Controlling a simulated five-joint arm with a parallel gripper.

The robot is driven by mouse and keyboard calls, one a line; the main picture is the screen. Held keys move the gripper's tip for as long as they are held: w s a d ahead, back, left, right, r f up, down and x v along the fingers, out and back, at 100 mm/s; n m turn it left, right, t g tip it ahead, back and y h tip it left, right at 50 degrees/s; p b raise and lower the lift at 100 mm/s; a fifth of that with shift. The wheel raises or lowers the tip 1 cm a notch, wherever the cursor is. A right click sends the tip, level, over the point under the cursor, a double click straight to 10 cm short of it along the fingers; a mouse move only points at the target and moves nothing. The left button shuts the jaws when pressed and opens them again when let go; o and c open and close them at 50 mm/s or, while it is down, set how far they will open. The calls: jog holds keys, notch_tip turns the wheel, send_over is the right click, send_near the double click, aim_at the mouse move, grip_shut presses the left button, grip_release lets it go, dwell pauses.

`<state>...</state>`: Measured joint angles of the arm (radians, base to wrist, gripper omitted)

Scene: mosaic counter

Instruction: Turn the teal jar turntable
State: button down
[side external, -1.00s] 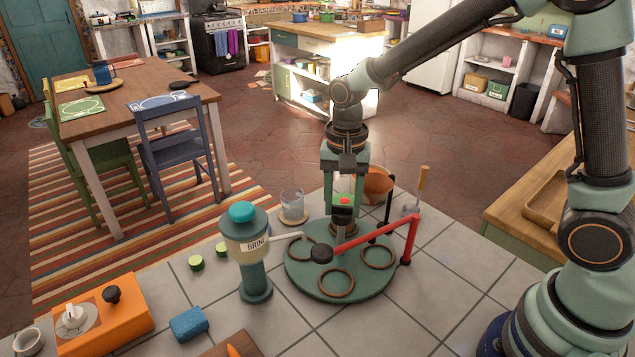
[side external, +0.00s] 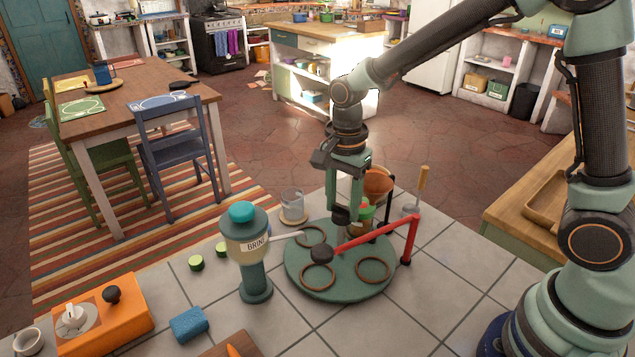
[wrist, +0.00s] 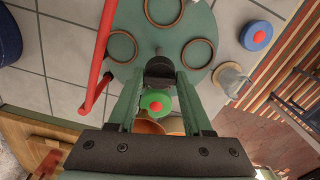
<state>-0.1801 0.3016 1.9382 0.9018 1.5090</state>
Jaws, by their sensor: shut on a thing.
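The teal turntable (side external: 340,287) is a round disc with brown rings on it; it also shows in the wrist view (wrist: 180,32). A jar with a green lid and red knob (wrist: 155,103) is at the disc's far side, partly hidden behind my fingers in the side view (side external: 365,212). My gripper (side external: 345,217) reaches down to the disc beside this jar. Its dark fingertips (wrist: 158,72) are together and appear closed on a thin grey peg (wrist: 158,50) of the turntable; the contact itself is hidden.
A red bar (side external: 380,233) with a black end reaches over the disc's middle. A jar labelled BRINE (side external: 246,250) stands close left, its spout toward the disc. A glass (side external: 292,205) and a terracotta pot (side external: 380,184) stand behind. The tiles in front right are clear.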

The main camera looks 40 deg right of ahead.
jog(key=shift+r+m, duration=0.1)
jog(key=shift+m, duration=1.3)
jog(key=c, duration=0.6)
grip_release()
notch_tip(320, 180, up, 12)
